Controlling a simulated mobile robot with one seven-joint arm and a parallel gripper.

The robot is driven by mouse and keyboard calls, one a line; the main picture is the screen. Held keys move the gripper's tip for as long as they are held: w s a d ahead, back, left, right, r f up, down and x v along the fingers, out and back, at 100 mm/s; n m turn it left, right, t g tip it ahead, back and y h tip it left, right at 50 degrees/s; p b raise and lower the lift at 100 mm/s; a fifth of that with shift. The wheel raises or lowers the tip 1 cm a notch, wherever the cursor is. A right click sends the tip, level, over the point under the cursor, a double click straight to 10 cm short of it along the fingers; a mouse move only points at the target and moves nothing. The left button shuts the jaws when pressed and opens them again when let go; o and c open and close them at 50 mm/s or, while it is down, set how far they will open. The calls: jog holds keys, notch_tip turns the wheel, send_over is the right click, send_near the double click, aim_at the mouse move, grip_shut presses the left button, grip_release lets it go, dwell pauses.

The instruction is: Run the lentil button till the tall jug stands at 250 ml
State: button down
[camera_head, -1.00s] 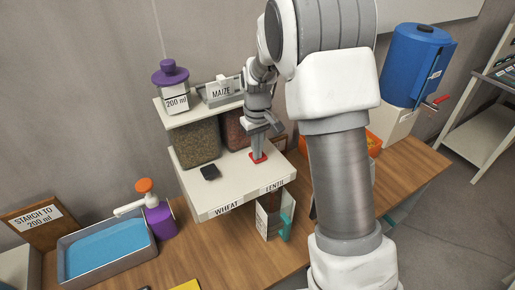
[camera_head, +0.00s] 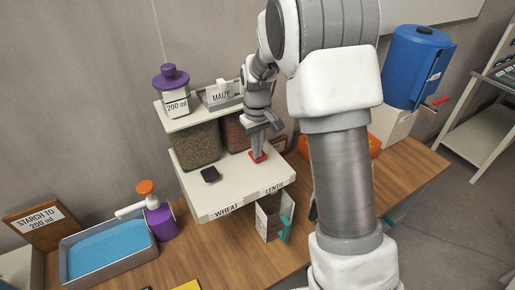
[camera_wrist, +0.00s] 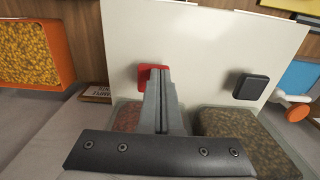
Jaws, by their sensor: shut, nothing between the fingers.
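The lentil button (camera_head: 258,157) is a red square on the white dispenser shelf, behind the LENTIL label (camera_head: 274,187). My gripper (camera_head: 257,151) is shut and empty, pointing down with its tips at the button. In the wrist view the fingertips (camera_wrist: 159,70) overlap the red button (camera_wrist: 147,72); whether it is pressed in cannot be told. The tall jug (camera_head: 271,216), clear with a teal handle, stands on the table below the LENTIL label. Brown lentils show inside it. Its top is partly hidden by the shelf, and no scale mark can be read.
A black button (camera_head: 210,174) sits at left, behind the WHEAT label (camera_head: 228,209). A purple-lidded jar (camera_head: 173,90) and a MAIZE bin (camera_head: 222,95) stand on top. A purple pump bottle (camera_head: 160,218) and a blue-filled tray (camera_head: 108,250) are at left.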

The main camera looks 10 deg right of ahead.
notch_tip(320, 180, up, 12)
jog(key=shift+r+b, duration=0.15)
jog(key=shift+b, duration=0.2)
jog(key=s+d+r+m+t, duration=0.1)
jog(key=s+r+t, duration=0.1)
jog(key=s+r, duration=0.35)
jog(key=s+r+m+t, duration=0.1)
jog(key=s+r, duration=0.1)
jog(key=s, duration=0.6)
jog(key=s+f+m+t+b, duration=0.1)
jog(key=s+f+t, duration=0.1)
jog(key=s, duration=1)
jog(key=shift+s+d+f+m+t, duration=0.3)
jog(key=shift+d, duration=0.15)
jog(key=shift+w, duration=0.1)
